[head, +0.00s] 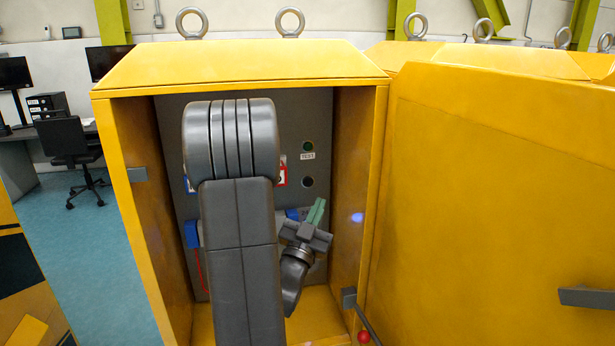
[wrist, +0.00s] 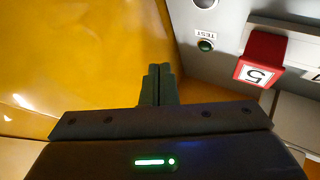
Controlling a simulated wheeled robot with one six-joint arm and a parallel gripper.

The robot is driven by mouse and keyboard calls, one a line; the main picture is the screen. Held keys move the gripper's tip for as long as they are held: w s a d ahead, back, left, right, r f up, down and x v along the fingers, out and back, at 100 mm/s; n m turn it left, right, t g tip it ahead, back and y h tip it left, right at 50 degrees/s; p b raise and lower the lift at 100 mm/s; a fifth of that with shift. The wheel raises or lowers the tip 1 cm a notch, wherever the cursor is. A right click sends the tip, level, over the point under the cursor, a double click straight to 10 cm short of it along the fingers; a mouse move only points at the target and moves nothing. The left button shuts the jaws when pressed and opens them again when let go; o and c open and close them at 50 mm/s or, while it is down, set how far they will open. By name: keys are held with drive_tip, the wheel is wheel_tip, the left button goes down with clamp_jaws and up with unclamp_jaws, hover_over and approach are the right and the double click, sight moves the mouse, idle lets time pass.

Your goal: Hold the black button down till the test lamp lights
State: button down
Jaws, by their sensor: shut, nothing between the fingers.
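The test lamp (head: 308,146) is a small dark green dome on the grey panel inside the yellow cabinet, just above a TEST label; it looks unlit. It also shows in the wrist view (wrist: 206,45). A round dark button (head: 307,182) sits below the label; in the wrist view (wrist: 205,3) it is cut by the top edge. My gripper (head: 317,208), with green fingers, is shut and empty. It is inside the cabinet, below the button in the head view and apart from it. In the wrist view the fingertips (wrist: 158,70) are in front of the yellow side wall.
A red block labelled 5 (wrist: 262,60) stands out from the panel near the lamp. The open yellow door (head: 480,190) is on the right, with a red-knobbed lever (head: 364,337) at the cabinet's lower right. My arm hides the panel's middle.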

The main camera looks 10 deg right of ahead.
drive_tip(key=shift+w, duration=0.1)
drive_tip(key=p, duration=0.2)
approach(308, 182)
drive_tip(key=w+d+r, duration=0.2)
drive_tip(key=d+r, duration=0.1)
drive_tip(key=d, duration=0.1)
drive_tip(key=shift+w+d+r, duration=0.3)
drive_tip(key=shift+w+r, duration=0.1)
drive_tip(key=shift+w+f+b, duration=0.1)
drive_tip(key=shift+w+b, duration=0.2)
drive_tip(key=shift+b, duration=0.1)
idle(1.5)
drive_tip(key=shift+w+b, duration=0.45)
drive_tip(key=shift+w, duration=0.1)
idle(0.7)
idle(0.9)
drive_tip(key=shift+s+b, duration=0.7)
drive_tip(key=shift+s, duration=0.15)
